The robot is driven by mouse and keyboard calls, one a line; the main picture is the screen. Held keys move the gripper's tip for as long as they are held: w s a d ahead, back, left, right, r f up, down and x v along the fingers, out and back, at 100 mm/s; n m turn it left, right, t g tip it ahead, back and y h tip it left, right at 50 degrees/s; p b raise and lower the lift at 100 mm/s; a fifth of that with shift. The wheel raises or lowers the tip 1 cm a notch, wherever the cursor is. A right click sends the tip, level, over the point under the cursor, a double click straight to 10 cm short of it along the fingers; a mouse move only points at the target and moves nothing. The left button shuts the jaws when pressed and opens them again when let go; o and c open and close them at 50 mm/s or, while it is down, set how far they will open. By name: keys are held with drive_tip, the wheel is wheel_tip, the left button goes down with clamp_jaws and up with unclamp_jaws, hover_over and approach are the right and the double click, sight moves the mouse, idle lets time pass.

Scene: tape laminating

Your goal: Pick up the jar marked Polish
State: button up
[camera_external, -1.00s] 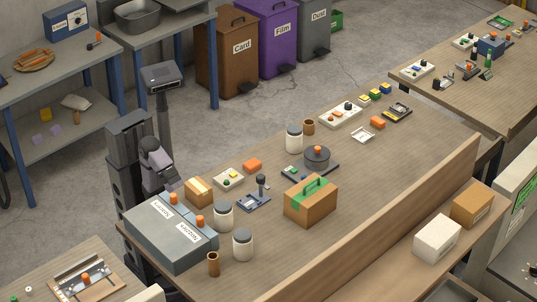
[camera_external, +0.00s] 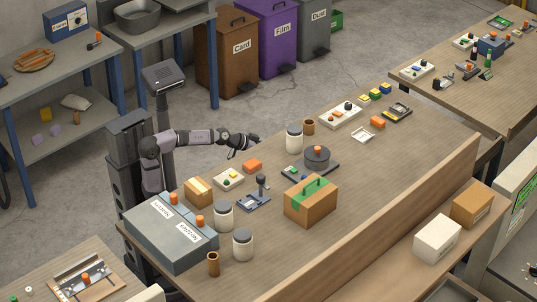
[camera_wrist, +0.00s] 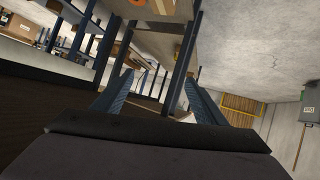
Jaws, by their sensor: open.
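Three pale jars with dark lids stand upright on the long wooden table. One jar (camera_external: 294,138) is near the far edge. Another jar (camera_external: 223,215) and a third jar (camera_external: 242,244) stand at the near left, beside the grey machine. I cannot read a marking on any of them, so I cannot tell which is Polish. My gripper (camera_external: 248,143) is raised near the table's far edge, to the left of the far jar and apart from it. In the wrist view my gripper (camera_wrist: 160,98) has its two fingers spread and empty. No jar can be made out there.
The grey machine (camera_external: 170,240) with orange knobs fills the table's left end. A brown cup (camera_external: 309,127) is beside the far jar, and another brown cup (camera_external: 213,264) is at the front. A green-taped carton (camera_external: 310,200) and a round dark device (camera_external: 317,157) stand mid-table.

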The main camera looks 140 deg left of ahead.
drive_tip(key=s+a+r+n+g+y+p, duration=0.1)
drive_tip(key=s+a+r+n+y, duration=0.15)
drive_tip(key=s+r, duration=0.45)
drive_tip(key=s+a+r+n+g+y+p, duration=0.2)
drive_tip(key=s+a+r, duration=0.3)
drive_tip(key=r, duration=0.4)
drive_tip(key=w+d+r+m+t+h+p, duration=0.1)
drive_tip(key=w+d+r+t+p, duration=0.25)
drive_tip(key=w+r, duration=0.4)
drive_tip(key=w+d+r+m+t+h+p, duration=0.1)
drive_tip(key=w+d+r+t+p, duration=0.3)
drive_tip(key=w, duration=0.7)
drive_tip(key=w+d+r+m+t+h+p, duration=0.15)
drive_tip(key=w+r+p, duration=0.25)
drive_tip(key=w+r, duration=0.45)
drive_tip(key=w+d+t+h+p, duration=0.2)
drive_tip(key=w+d+h+p, duration=0.9)
drive_tip(key=w+d, duration=1.15)
drive_tip(key=w+d+n+g+h+p, duration=0.1)
drive_tip(key=d+n+g+h+p, duration=0.35)
drive_tip(key=d+p, duration=0.65)
drive_tip(key=w+d+n+g+h+p, duration=0.15)
drive_tip(key=d+n+h+p, duration=0.5)
drive_tip(key=d, duration=0.85)
wheel_tip(320, 180, down, 10)
drive_tip(key=m+p, duration=0.1)
drive_tip(key=p, duration=0.1)
drive_tip(key=shift+w+d+r+h, duration=0.25)
drive_tip(key=shift+w+d+h, duration=0.05)
drive_tip(key=shift+w+d, duration=0.1)
